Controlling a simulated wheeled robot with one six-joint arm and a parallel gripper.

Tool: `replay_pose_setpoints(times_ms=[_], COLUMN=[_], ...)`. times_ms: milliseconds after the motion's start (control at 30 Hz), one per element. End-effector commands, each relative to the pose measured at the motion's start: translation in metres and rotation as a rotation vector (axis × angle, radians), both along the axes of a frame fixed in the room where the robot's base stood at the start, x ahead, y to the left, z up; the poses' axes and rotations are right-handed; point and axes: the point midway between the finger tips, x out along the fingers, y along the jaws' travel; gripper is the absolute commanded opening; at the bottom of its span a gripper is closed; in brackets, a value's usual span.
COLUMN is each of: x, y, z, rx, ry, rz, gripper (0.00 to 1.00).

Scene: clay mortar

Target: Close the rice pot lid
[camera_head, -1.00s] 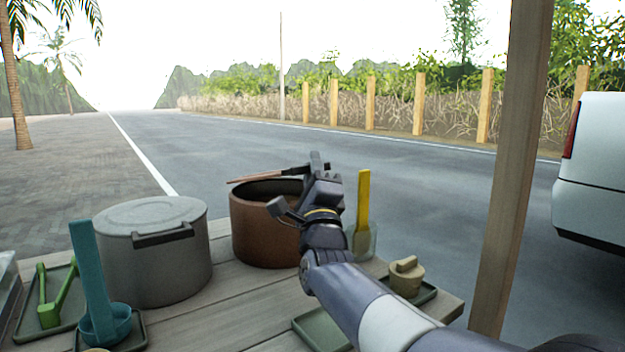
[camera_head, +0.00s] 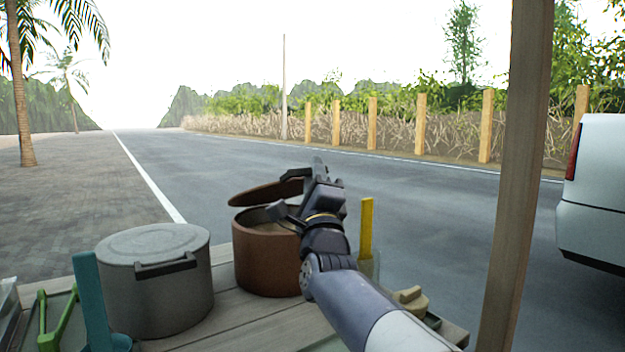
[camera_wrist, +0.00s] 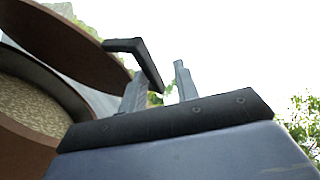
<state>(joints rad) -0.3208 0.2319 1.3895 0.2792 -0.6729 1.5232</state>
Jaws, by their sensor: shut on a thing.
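The rice pot (camera_head: 265,262) is a brown round pot on the wooden counter, and its mouth is partly uncovered. Pale grainy rice (camera_wrist: 35,105) shows inside it in the wrist view. The brown lid (camera_head: 256,197) is held tilted above the pot's mouth, with a gap between lid and rim in the wrist view. My gripper (camera_head: 316,175) is at the right of the lid, shut on its black handle (camera_wrist: 140,55). My gripper's fingers (camera_wrist: 160,85) also show in the wrist view. My wrist hides the pot's right side in the head view.
A grey lidded pot (camera_head: 160,295) stands close to the left. A teal utensil (camera_head: 88,295) and a green one (camera_head: 60,325) are at the front left. A yellow utensil (camera_head: 366,228) stands in a clear cup just right of my wrist. A wooden post (camera_head: 515,180) rises at right.

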Motion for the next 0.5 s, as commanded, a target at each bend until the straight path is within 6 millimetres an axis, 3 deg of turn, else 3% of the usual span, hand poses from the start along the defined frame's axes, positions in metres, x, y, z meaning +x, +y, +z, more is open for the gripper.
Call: replay_pose_setpoints(times_ms=[500], x=[-0.023], y=[0.002], z=[-0.027], rx=[0.003], ry=[-0.012], rz=[0.001], gripper=[0.18])
